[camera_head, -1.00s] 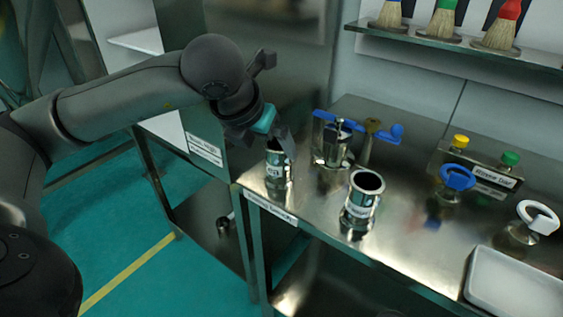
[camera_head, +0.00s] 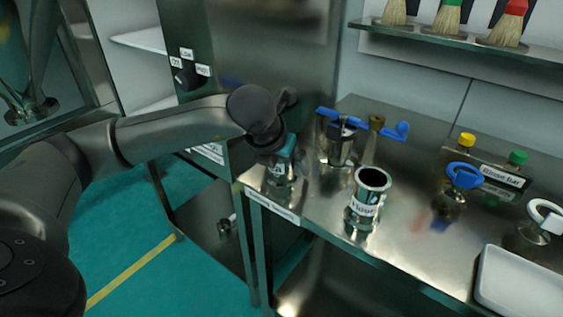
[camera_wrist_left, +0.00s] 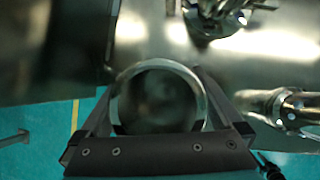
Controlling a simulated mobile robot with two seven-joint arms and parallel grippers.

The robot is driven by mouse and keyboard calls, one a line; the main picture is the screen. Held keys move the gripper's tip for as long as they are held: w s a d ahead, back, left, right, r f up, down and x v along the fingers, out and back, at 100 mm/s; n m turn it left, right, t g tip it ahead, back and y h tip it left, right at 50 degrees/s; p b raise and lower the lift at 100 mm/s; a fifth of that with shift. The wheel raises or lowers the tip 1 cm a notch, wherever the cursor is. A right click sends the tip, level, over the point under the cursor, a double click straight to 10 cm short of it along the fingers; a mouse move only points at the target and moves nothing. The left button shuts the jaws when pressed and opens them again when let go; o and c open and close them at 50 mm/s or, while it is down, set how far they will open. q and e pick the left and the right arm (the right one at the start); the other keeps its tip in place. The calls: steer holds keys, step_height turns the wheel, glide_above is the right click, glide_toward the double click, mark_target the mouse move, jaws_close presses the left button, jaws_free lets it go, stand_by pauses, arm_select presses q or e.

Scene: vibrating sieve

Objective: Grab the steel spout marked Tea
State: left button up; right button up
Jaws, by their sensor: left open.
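The steel spout (camera_head: 281,176) at the near left corner of the steel table stands upright under my left gripper; its label is mostly covered, so I cannot read it fully. My left gripper (camera_head: 286,163) is open, pointing down over this spout. In the left wrist view the spout's round rim (camera_wrist_left: 160,66) lies between the two open fingers (camera_wrist_left: 163,112), one on each side. I cannot tell whether they touch it. A second steel spout (camera_head: 366,199), labelled Flour, stands upright to the right. My right gripper is not in view.
A steel fitting with a blue handle (camera_head: 340,140) stands just behind the spouts. Farther right are a blue-ringed part (camera_head: 463,176), a Rinse bar box (camera_head: 496,180) and a white tray (camera_head: 520,283).

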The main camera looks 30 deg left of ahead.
arm_select(q)
steer(key=shift+r, duration=0.1)
jaws_close()
stand_by(0.7)
